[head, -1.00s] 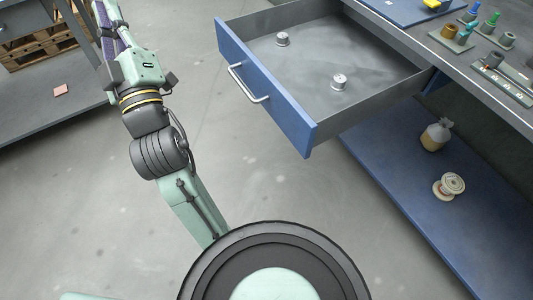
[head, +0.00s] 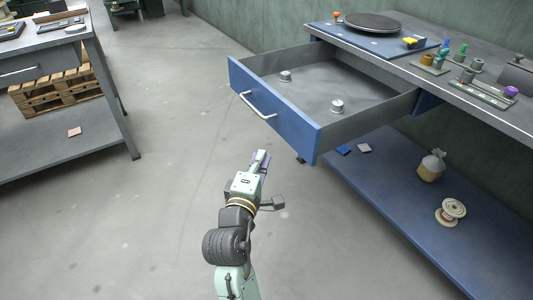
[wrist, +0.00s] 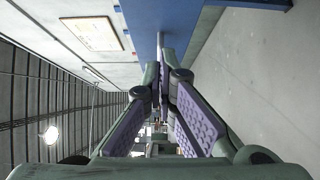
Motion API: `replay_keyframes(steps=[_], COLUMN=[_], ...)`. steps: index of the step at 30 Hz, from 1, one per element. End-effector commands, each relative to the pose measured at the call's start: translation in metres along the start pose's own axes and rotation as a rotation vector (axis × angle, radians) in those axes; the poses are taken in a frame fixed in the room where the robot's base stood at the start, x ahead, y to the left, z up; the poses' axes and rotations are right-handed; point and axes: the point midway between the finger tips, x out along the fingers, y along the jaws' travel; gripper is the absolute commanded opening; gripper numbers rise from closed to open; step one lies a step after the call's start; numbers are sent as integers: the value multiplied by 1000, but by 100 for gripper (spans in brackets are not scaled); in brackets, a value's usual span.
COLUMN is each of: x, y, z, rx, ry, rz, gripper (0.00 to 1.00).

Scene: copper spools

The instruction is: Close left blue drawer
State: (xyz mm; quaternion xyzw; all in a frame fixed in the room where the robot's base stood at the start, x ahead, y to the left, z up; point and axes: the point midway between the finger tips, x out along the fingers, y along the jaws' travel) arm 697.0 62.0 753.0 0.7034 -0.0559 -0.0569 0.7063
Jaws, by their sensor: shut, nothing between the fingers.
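The blue drawer (head: 272,107) is pulled far out of the workbench, with a silver bar handle (head: 257,104) on its front. Two small silver metal cylinders (head: 337,105) (head: 285,76) stand inside it. My gripper (head: 263,158) is shut and empty, in front of the drawer and apart from its front panel in the head view. The wrist view shows the purple-padded fingers (wrist: 170,72) with their tips together, pointing towards a blue surface (wrist: 183,18) that looks like the drawer front.
The workbench top (head: 470,60) holds a dark round disc (head: 372,22) and several small parts. A blue lower shelf (head: 400,215) carries a spool (head: 450,211) and a bagged jar (head: 431,166). Another bench (head: 60,145) with a pallet stands left. The grey floor between is clear.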

Motion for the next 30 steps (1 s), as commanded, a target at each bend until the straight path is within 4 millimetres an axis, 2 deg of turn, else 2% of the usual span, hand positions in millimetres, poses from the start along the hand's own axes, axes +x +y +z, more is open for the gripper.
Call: replay_keyframes(steps=[9, 13, 21, 30], x=[67, 91, 111, 113], y=[4, 4, 2, 1], z=[0, 4, 25, 27], rx=[5, 3, 4, 4], ry=[-1, -2, 2, 2], rz=[1, 0, 1, 1], gripper=[0, 0, 0, 0])
